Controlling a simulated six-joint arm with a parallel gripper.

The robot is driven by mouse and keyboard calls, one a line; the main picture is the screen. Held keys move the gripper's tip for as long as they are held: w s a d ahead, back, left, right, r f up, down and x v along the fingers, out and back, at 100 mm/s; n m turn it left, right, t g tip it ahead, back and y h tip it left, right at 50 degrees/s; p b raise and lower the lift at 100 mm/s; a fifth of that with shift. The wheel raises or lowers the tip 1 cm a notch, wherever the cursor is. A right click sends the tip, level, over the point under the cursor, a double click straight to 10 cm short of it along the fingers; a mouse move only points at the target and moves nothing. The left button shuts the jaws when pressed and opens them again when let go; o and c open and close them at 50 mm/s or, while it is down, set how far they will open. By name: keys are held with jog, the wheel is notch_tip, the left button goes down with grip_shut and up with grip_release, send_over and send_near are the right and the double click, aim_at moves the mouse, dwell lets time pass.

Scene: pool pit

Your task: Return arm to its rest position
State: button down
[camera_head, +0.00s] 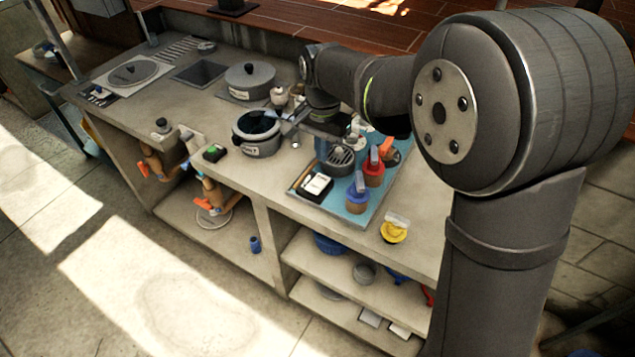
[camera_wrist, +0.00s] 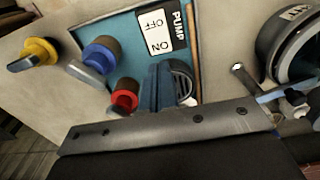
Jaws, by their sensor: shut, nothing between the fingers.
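My gripper (camera_head: 321,153) hangs over the blue panel on the counter, with its fingers pointing down. In the wrist view its blue fingers (camera_wrist: 159,72) are together with nothing between them. Beside them lie the red knob (camera_wrist: 125,97) and a round grey grille (camera_wrist: 182,82). My arm reaches in from the right and bends down over the counter. Whether the fingertips touch the panel cannot be told.
The blue panel (camera_head: 300,190) carries a pump switch (camera_head: 316,186), a blue knob (camera_head: 357,195) and a red knob (camera_head: 374,172). A yellow knob (camera_head: 394,229) sits to its right. An open pot (camera_head: 257,148) and a lidded pot (camera_head: 249,92) stand left of the gripper.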

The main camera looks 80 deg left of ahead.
jog(key=shift+r, duration=0.3)
jog(key=shift+f, duration=3.55)
jog(key=shift+r, duration=4.85)
notch_tip(320, 180, up, 13)
jog(key=t+y, duration=0.1)
send_over(322, 178)
jog(key=s+d, duration=0.4)
jog(key=shift+s+d+r, duration=0.1)
jog(key=shift+d+r, duration=0.1)
jog(key=shift+f, duration=0.1)
